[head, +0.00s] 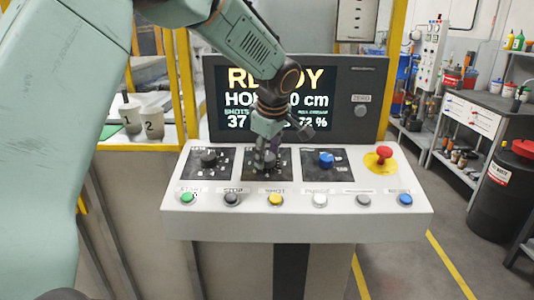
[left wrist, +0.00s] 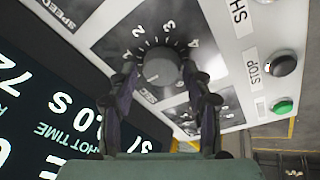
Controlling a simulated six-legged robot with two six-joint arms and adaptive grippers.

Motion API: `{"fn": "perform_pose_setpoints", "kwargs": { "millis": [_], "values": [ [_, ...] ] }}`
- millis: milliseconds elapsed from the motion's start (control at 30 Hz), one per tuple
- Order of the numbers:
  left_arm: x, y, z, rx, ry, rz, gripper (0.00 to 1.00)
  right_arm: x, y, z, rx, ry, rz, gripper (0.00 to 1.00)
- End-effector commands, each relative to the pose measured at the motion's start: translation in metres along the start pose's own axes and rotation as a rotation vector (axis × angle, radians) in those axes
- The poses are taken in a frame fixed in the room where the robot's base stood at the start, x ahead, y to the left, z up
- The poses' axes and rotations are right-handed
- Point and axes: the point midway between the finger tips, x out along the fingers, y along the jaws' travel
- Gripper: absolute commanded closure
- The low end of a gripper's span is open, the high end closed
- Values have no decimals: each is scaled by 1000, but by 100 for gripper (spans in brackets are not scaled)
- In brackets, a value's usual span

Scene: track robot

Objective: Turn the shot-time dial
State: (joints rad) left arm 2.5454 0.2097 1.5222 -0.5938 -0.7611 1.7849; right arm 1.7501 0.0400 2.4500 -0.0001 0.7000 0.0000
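The shot-time dial is a dark round knob (left wrist: 160,70) on a black plate marked with numbers and "SEC", seen in the left wrist view. In the head view it is the middle of three dials, mostly hidden behind my left gripper (head: 265,160). My left gripper points down over it. In the left wrist view its two fingers stand apart, one on each side of the knob. Narrow gaps seem to show between fingertips and knob; I cannot tell whether either touches. My right gripper is in neither view.
A black dial (head: 208,158) sits left and a blue dial (head: 326,160) right. Several push buttons line the front, with a red stop button (head: 384,152) at right. A screen (head: 300,98) reading "READY" stands behind. Two cups (head: 141,119) stand at left.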

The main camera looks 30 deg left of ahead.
Motion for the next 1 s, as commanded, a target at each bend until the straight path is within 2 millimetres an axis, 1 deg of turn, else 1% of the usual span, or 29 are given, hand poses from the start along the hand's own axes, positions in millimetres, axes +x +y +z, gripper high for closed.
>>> {"fn": "perform_pose_setpoints", "kwargs": {
  "millis": [33,100,367,467,567,800,1000],
  "values": [
    [1,-1,0,1,0,-2,43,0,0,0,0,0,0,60],
    [1,-1,0,1,-1,-3,39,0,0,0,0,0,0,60],
    [2,-2,1,1,-1,-6,39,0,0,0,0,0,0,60],
    [-4,-1,1,1,-1,-4,39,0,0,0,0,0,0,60],
    [-17,-1,1,0,-1,-3,39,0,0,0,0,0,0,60],
    [-66,0,0,0,0,-1,39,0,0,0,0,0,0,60],
    [-100,0,0,1,0,-3,39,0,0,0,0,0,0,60]
  ]
}}
